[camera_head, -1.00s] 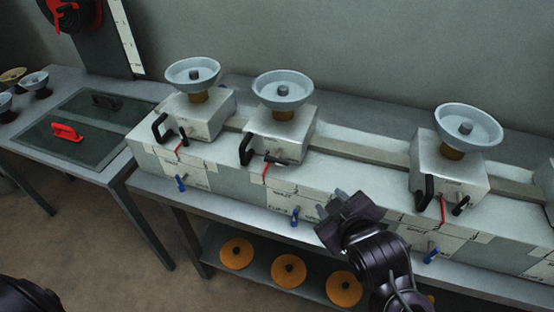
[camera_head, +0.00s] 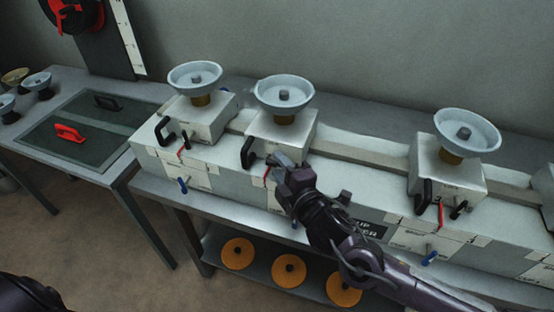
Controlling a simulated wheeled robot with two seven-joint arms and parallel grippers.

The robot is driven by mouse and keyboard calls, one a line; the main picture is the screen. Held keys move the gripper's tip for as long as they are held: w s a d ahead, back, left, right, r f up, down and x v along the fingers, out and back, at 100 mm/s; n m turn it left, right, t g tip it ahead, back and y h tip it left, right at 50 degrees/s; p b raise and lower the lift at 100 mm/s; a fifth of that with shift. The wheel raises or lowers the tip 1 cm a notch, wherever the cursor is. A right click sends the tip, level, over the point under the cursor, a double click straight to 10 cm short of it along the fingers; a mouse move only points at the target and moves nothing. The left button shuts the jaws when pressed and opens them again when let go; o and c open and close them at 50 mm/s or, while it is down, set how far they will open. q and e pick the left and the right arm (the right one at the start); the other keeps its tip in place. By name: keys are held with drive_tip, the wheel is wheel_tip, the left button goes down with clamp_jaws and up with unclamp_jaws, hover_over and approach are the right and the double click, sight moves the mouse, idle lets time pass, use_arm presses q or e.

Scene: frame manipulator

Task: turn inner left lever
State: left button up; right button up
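Three white boxes with grey bowls on top stand along the bench: a left one (camera_head: 200,118), an inner left one (camera_head: 283,133) and a right one (camera_head: 445,177). The inner left box has a black loop handle (camera_head: 248,152) and a thin red strip (camera_head: 266,172) on its front. Its small black front lever is hidden behind my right gripper (camera_head: 275,161). The gripper's fingertips are at that lever's place; contact and finger gap cannot be made out. My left gripper is out of view; only a dark part of mine shows at lower left.
Blue valves (camera_head: 182,185) sit on the lower front panels. Orange discs (camera_head: 289,269) lie on the shelf below. A side table at left holds a glass panel (camera_head: 85,125) with a red handle (camera_head: 69,133). A rail (camera_head: 360,153) runs between the boxes.

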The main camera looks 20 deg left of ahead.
drive_tip(key=shift+x, duration=1.05)
clamp_jaws()
